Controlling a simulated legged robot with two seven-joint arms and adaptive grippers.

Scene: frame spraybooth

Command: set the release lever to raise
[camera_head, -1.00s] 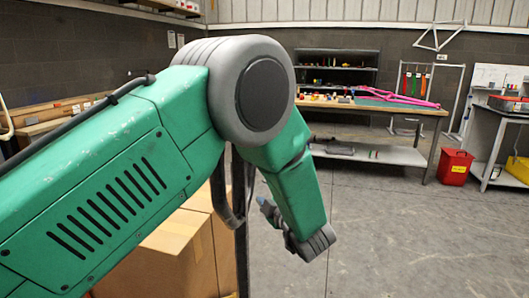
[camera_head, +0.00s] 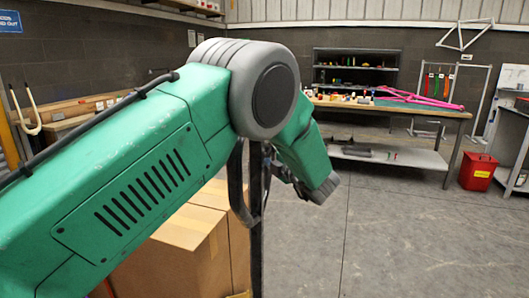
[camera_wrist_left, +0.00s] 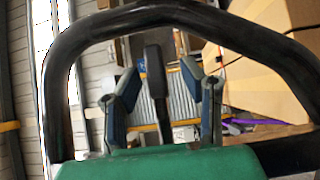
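A dark post (camera_head: 256,215) with a black curved handle (camera_head: 238,185) stands in front of the boxes in the head view. In the left wrist view the black handle loop (camera_wrist_left: 170,12) arches across the picture. A slim dark lever (camera_wrist_left: 154,72) stands upright inside the loop. My left gripper (camera_wrist_left: 160,82) is open, with one finger on each side of the lever and visible gaps to it. In the head view my left gripper (camera_head: 283,172) is mostly hidden behind the green forearm, close to the post. The lever's setting cannot be read. My right gripper is out of view.
Cardboard boxes (camera_head: 185,255) are stacked just behind the post. A workbench (camera_head: 400,108) with a pink frame (camera_head: 415,98) stands at the back. A red bin (camera_head: 478,171) is at right. The grey floor (camera_head: 420,235) at right is clear.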

